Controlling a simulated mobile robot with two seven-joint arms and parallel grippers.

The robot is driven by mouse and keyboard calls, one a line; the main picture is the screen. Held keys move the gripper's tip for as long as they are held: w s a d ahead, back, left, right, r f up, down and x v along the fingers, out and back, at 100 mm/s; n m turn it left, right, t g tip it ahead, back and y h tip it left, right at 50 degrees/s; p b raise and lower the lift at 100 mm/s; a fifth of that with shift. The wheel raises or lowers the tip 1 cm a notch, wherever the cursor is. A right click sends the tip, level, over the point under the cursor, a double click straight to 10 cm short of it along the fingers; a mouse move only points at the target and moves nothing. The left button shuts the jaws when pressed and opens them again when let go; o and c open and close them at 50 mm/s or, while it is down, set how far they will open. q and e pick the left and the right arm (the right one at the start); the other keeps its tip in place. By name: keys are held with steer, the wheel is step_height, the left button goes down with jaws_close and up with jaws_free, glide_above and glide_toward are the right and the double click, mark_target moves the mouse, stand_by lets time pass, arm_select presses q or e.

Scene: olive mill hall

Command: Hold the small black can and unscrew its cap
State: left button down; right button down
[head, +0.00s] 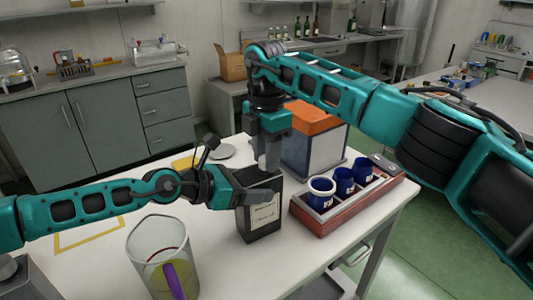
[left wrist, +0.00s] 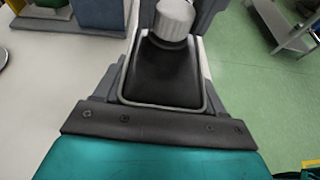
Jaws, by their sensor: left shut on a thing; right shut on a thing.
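The small black can (head: 262,218) stands upright on the white table, with a pale label on its front. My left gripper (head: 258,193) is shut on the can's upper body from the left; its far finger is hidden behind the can. In the left wrist view the can's black top (left wrist: 160,78) lies between grey fingers. The ribbed pale grey cap (left wrist: 175,20) sits at the can's top. My right gripper (head: 269,155) points down from above and is shut on the cap, which is mostly hidden in the head view. I cannot tell how far the cap is turned.
A red tray (head: 327,222) with blue cups (head: 343,181) stands close right of the can. A clear jug (head: 160,255) with yellowish liquid and a purple item stands at front left.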

steer(key=n, duration=0.3)
steer(key=shift+n, duration=0.4)
steer(key=n, duration=0.5)
steer(key=shift+n, duration=0.3)
steer(key=n, duration=0.3)
steer(key=shift+r+n, duration=0.1)
steer(key=shift+n, duration=0.2)
steer(key=n, duration=1.4)
steer(key=shift+n, duration=0.4)
steer(key=n, duration=0.3)
steer(key=shift+n, duration=0.4)
steer(key=n, duration=0.4)
steer(key=shift+n, duration=0.3)
